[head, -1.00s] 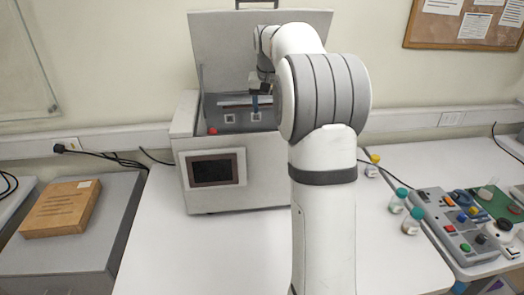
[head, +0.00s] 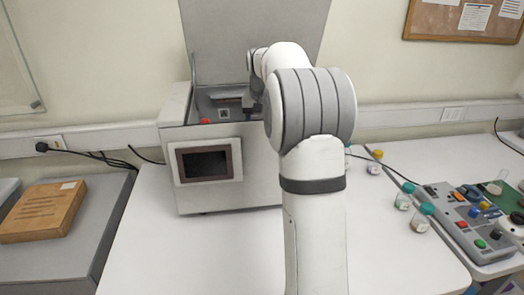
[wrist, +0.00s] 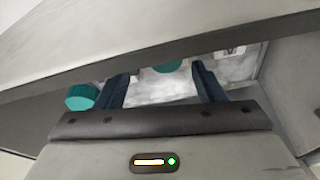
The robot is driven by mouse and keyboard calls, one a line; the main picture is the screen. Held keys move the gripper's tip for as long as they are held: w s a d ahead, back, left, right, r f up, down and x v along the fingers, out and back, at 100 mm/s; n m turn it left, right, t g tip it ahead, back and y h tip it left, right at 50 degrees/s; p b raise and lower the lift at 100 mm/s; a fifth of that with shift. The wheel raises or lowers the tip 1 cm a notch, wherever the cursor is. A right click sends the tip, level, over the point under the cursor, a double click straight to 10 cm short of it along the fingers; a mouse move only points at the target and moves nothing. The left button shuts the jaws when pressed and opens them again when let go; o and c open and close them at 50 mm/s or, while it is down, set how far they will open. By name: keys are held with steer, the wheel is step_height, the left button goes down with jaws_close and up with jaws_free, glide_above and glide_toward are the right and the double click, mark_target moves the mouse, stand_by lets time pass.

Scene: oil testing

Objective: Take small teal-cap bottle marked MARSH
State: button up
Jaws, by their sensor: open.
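Two small clear bottles with teal caps stand on the white bench in the head view, one behind (head: 404,196) and one nearer (head: 421,218). I cannot read their labels, so I cannot tell which is marked MARSH. My gripper (wrist: 160,71) is open in the wrist view, its two dark blue fingers apart. One teal cap (wrist: 82,97) shows left of the left finger. In the head view my gripper is at the open machine, mostly hidden by my arm.
The white machine (head: 250,180) has its lid (head: 225,45) raised and a dark screen. A yellow-cap bottle (head: 375,163) stands right of my arm. A grey control box (head: 463,220) sits at the right. The bench front is clear.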

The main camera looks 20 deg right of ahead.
steer(key=x, duration=0.1)
steer(key=p+x, duration=0.1)
steer(key=x, duration=0.3)
steer(key=shift+w+a+f, duration=0.15)
steer(key=shift+w+a, duration=0.1)
steer(key=shift+w, duration=0.05)
jaws_close()
stand_by(0.4)
